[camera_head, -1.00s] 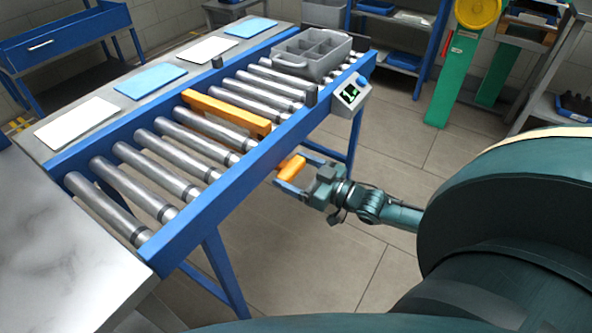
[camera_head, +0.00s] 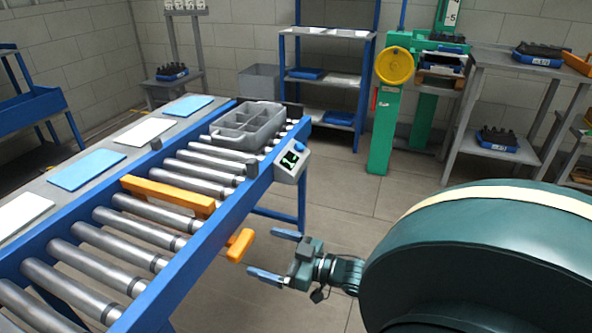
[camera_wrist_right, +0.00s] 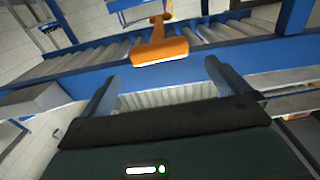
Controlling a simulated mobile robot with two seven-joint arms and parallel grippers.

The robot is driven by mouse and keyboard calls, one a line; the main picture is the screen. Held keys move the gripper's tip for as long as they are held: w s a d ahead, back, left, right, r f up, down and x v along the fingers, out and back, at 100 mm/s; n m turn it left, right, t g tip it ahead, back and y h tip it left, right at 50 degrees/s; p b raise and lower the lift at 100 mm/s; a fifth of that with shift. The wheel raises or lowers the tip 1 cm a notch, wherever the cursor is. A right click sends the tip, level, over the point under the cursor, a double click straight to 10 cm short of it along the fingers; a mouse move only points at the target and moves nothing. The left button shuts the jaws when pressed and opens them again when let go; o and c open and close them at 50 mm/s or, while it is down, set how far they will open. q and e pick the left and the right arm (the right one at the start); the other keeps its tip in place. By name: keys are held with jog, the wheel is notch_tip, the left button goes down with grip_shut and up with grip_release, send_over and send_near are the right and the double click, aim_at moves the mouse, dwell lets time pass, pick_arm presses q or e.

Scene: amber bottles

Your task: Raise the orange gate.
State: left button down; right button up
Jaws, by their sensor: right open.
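The orange gate (camera_head: 165,194) is a bar lying across the rollers of the conveyor, just over or on them; I cannot tell the exact gap. Its orange handle (camera_head: 240,244) sticks out past the conveyor's near blue side rail. My right gripper (camera_head: 261,251) is open and empty, just right of the handle, with its fingers pointing at it. In the right wrist view the handle (camera_wrist_right: 160,49) lies beyond and between the open fingertips (camera_wrist_right: 160,72), not touching them. My left gripper is not in view.
A grey divided crate (camera_head: 245,126) sits on the far rollers. A small control box (camera_head: 291,162) with a screen is on the near rail. White and blue mats lie along the far side. A green post (camera_head: 384,130) with a yellow disc stands beyond. Floor around my gripper is clear.

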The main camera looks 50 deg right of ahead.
jog(key=v, duration=0.6)
jog(key=shift+s+d+p, duration=0.15)
jog(key=shift+s+p, duration=0.15)
jog(key=shift+p, duration=0.1)
